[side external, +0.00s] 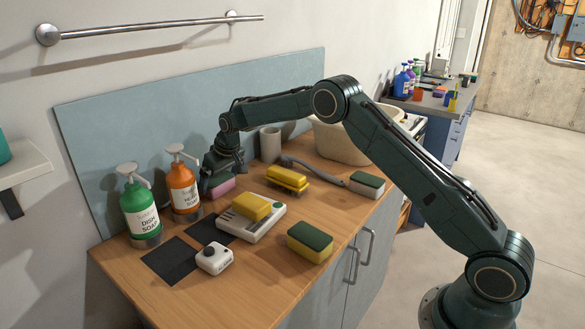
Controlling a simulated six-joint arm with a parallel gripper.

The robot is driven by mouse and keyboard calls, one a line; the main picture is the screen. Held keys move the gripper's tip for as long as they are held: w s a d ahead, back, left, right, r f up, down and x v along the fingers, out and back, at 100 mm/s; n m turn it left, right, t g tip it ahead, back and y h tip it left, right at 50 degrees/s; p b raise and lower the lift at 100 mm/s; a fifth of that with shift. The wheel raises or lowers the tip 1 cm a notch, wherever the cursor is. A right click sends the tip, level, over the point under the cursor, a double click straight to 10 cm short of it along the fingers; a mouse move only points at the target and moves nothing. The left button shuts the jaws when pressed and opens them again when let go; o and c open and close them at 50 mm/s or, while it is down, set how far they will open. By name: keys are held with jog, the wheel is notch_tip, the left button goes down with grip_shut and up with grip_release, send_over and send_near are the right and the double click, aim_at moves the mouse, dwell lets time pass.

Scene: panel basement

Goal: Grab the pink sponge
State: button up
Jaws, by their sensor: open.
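The pink sponge (223,187) lies on the wooden counter (190,283), just right of the orange soap bottle (184,185). It is partly hidden by my gripper (216,185). My gripper is open and points down at the sponge from above, with its fingers low and close to it. I cannot tell whether the fingers touch the sponge or straddle it.
A green dish soap bottle (139,207) stands left. A yellow sponge sits on a white device (240,226) in front of my gripper. A yellow brush (287,178), two green-topped sponges (310,242) (366,184), and a small white gadget (214,258) lie around. A blue backsplash (95,135) stands behind.

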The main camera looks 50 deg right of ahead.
jog(key=shift+x, duration=0.75)
jog(key=c, duration=0.8)
